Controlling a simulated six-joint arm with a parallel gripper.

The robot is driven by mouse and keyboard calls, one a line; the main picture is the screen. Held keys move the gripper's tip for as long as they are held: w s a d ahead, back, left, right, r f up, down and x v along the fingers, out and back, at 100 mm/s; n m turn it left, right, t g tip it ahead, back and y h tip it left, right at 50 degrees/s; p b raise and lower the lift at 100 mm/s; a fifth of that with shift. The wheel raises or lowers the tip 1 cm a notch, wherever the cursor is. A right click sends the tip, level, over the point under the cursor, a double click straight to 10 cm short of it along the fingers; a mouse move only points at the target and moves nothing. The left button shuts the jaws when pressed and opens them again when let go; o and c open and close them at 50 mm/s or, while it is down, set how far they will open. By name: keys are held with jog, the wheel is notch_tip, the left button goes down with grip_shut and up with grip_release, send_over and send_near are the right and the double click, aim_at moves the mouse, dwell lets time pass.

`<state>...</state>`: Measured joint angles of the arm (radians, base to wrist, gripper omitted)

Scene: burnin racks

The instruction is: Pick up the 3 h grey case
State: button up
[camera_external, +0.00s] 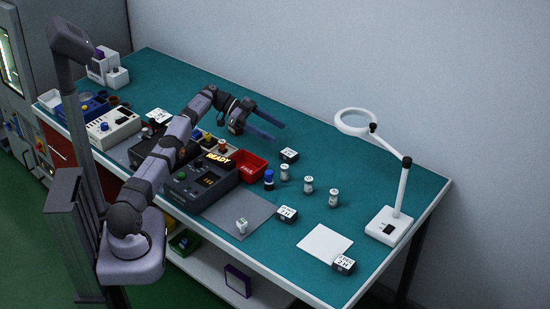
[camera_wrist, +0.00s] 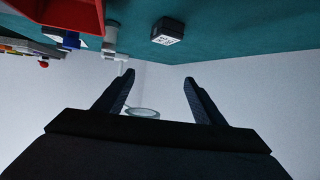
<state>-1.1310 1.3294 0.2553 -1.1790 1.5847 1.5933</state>
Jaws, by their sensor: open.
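Several dark grey cases with white printed labels are on the teal bench; I cannot tell for sure which one reads 3 h. One case (camera_external: 289,155) sits behind the white canisters, one (camera_external: 287,215) at the grey mat's edge, and one (camera_external: 344,264) at the corner of a white sheet. My gripper (camera_external: 277,132) is open and empty, raised above the far part of the bench. In the wrist view, my gripper's fingers (camera_wrist: 158,80) are spread with nothing between them, and a labelled dark case (camera_wrist: 168,31) shows beyond them at the top.
A red bin (camera_external: 249,166) stands beside the dark READY unit (camera_external: 202,180). A blue-topped canister (camera_external: 269,181) and several white canisters (camera_external: 308,185) stand right of the bin. A magnifier lamp (camera_external: 388,225) stands at the right end. A small white block (camera_external: 241,226) is on the grey mat.

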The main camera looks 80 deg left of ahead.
aim_at(286, 152)
notch_tip(286, 152, down, 4)
jog(key=shift+f+b, duration=0.1)
jog(key=shift+b, duration=0.8)
jog(key=shift+f, duration=1.05)
jog(key=shift+p+x, duration=0.9)
jog(key=shift+x, duration=1.6)
jog(key=c, duration=1.4)
